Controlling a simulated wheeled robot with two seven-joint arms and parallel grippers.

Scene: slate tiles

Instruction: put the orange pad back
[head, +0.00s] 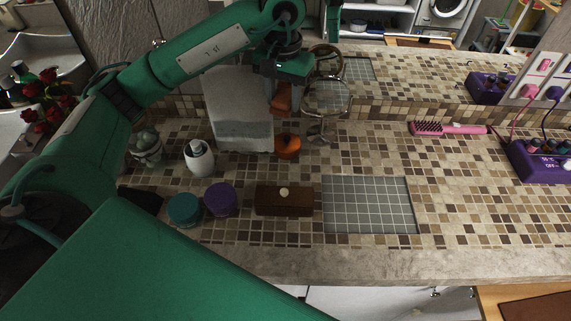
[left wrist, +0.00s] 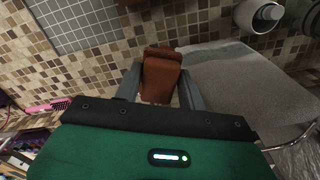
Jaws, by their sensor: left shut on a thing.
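My left gripper (head: 284,84) hangs over the back of the counter, beside a pale grey block (head: 243,125). It is shut on the orange pad (head: 282,100), which also shows in the left wrist view (left wrist: 161,80) between the two grey fingers (left wrist: 160,88). The pad appears held above the counter. Below it in the head view is another orange, rounded thing (head: 288,148) with a dark top, standing on the tiles. I cannot tell from these views whether the two touch. My right gripper is not in view.
A round mirror on a stand (head: 326,100) is close right of the gripper. A white bottle (head: 199,160), teal and purple jars (head: 220,199), and a brown box (head: 284,201) stand in front. A grey gridded mat (head: 370,205) lies bare. A pink brush (head: 448,128) lies right.

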